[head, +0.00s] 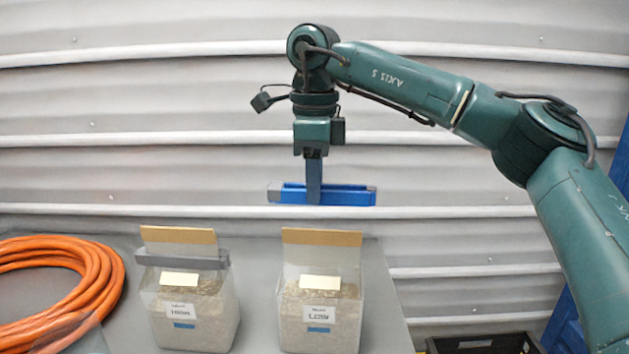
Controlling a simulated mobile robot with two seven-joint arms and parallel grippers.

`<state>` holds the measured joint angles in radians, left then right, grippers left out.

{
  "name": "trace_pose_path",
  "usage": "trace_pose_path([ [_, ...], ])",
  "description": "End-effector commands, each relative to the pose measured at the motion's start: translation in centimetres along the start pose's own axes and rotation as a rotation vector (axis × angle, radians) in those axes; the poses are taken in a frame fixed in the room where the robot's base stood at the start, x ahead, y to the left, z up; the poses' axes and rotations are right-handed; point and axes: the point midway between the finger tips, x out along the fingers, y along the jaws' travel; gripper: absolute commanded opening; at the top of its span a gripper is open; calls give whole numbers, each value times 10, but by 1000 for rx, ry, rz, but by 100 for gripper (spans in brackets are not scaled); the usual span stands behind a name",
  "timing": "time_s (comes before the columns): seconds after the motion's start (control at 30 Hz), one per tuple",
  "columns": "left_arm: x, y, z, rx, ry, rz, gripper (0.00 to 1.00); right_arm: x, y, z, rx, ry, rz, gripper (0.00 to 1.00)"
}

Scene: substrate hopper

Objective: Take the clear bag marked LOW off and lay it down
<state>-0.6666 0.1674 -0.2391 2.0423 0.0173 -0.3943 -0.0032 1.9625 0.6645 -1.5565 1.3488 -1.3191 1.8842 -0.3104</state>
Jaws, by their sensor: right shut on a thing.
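The clear bag marked LOW (318,338) stands upright on the grey table, filled with pale grainy material. It has a tan top strip, a cream tag and a white label, and no clip shows across it. My right gripper (314,178) is above this bag, shut on a long blue bar with grey ends, which looks like a clip (345,197). The blue bar is level and apart from the bag's top. The fingertips are hard to make out against the bar. My left gripper is not in view.
A similar clear bag marked HIGH (190,333) stands to the left with a grey clip (150,259) across it. A coiled orange hose (100,272) lies at the far left. The grey table (378,300) is bare right of the LOW bag. A black crate (485,343) sits lower right.

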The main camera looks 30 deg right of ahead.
Motion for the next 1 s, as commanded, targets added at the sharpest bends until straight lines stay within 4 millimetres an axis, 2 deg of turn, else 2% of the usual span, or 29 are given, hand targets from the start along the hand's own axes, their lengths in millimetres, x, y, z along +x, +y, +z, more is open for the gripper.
trace_pose_path([
  [0.6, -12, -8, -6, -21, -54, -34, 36, -40, 0, 0, 0, 0, 1, 8],
  [1.0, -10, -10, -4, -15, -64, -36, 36, -43, 0, 0, 0, 0, 0, 8],
])
